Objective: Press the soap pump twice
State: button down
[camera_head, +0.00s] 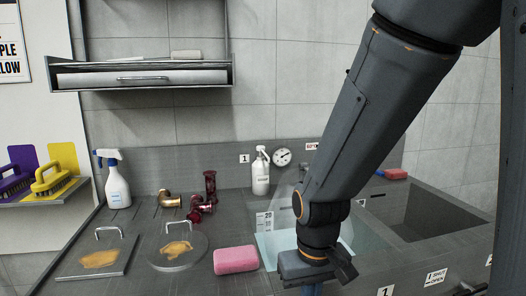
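A white pump bottle (260,178) stands upright on the grey counter against the back wall, left of the basin with blue water. Its pump head (262,151) is on top and nothing touches it. My gripper (314,284) points down over the front of the blue-water basin, nearer to the camera and to the right of the bottle. The gripper is apart from the bottle. Its fingertips are hidden or cut off at the bottom of the picture, so its opening does not show.
A dial gauge (282,157) is on the wall by the bottle. An empty sink (432,222) is right. A shelf (142,76) hangs above.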

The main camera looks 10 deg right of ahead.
aim_at(261, 149)
jog(key=u, duration=1.4)
jog(key=k, duration=0.95)
jog(key=z, duration=1.35)
jog(key=i, duration=0.5)
jog(key=z, duration=0.05)
